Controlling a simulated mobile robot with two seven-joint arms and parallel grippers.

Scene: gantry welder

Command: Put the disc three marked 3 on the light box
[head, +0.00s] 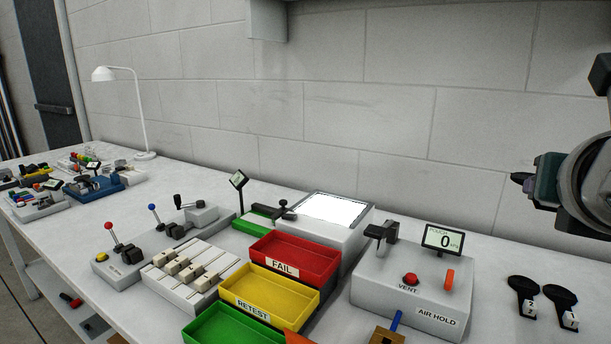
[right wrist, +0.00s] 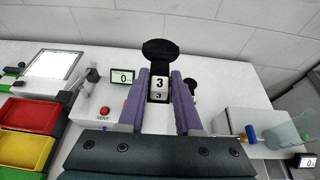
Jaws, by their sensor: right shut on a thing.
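The disc marked 3 (right wrist: 159,48) is black with a white block grip that shows the digit 3. In the right wrist view it sits between the two purple fingers of my right gripper (right wrist: 159,88), which is shut on the white block. The light box (head: 333,208) is a white box with a bright, bare top, standing behind the red tray. It also shows at the upper left in the right wrist view (right wrist: 54,65). My left gripper is not in view.
Two other black discs with white blocks, one (head: 524,288) marked 2 and another (head: 560,298), lie at the right. The AIR HOLD unit (head: 413,288) stands between them and the light box. Red FAIL (head: 318,262), yellow RETEST and green trays lie in front of the box.

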